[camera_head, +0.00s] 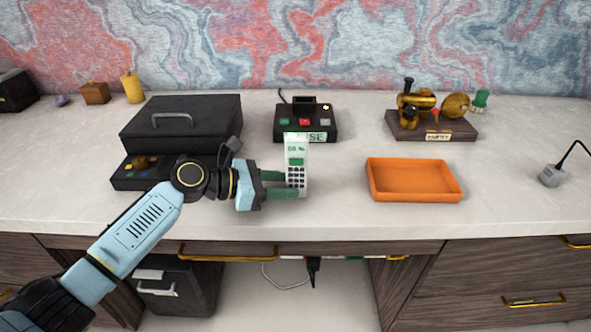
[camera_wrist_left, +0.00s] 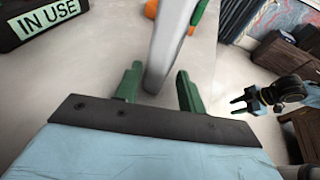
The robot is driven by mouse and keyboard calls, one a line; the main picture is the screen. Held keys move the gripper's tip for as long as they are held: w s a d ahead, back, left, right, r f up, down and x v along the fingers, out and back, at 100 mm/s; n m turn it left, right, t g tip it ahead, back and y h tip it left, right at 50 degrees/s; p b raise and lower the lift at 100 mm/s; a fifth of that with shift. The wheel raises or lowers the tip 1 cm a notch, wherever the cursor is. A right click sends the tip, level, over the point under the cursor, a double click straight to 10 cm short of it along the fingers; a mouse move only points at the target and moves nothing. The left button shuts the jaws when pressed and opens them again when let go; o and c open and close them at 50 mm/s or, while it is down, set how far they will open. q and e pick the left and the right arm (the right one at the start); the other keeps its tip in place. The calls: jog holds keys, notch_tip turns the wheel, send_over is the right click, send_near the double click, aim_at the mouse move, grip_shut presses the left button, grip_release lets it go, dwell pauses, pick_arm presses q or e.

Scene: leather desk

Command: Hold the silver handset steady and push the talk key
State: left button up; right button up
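The silver handset (camera_head: 297,158) stands upright on the desk, its keypad and small green screen facing me. It shows edge-on in the left wrist view (camera_wrist_left: 168,45). The talk key is too small to make out surely. My right gripper (camera_wrist_left: 238,103) appears only in the left wrist view, away from the handset, its fingers spread and empty.
A black base with an IN USE label (camera_head: 306,122) stands behind the handset. An orange tray (camera_head: 414,196) is to the right, a brass piece on a wooden plinth (camera_head: 431,125) behind it. A black case (camera_head: 190,138) stands left, beside my arm. Bare desk separates handset and tray.

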pick_arm(q)
jog(key=shift+x, duration=1.15)
pick_arm(e)
jog(key=shift+d+f, duration=0.15)
jog(key=shift+f, duration=0.1)
pick_arm(q)
jog(key=c, duration=0.6)
jog(key=shift+c, duration=0.2)
pick_arm(e)
grip_shut()
jog(key=shift+w+d, duration=0.1)
